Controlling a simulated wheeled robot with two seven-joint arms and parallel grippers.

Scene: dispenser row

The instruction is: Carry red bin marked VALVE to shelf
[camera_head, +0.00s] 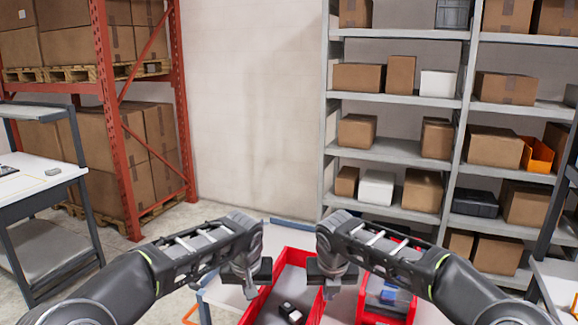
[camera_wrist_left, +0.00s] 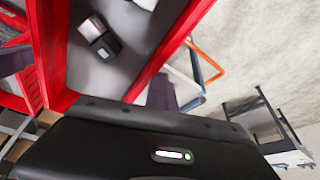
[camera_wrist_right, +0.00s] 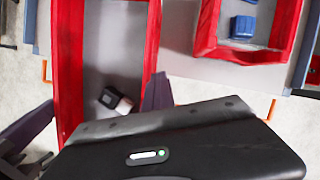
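A red bin (camera_head: 262,298) with a grey inside and small black and white parts (camera_head: 290,311) in it stands on a white table (camera_head: 222,292). It also shows in the left wrist view (camera_wrist_left: 48,50) and the right wrist view (camera_wrist_right: 68,60). I can read no marking on it. My left gripper (camera_head: 252,275) is at its left side, and my right gripper (camera_head: 326,280) is at its right side, both near the rim. Their fingers look spread apart, and I see nothing clamped between them.
A second red bin (camera_wrist_right: 245,56) with blue parts stands to the right, partly behind my right arm. A grey shelf (camera_head: 395,150) with boxes stands behind at right. A red pallet rack (camera_head: 120,160) and a workbench (camera_head: 40,182) are at left.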

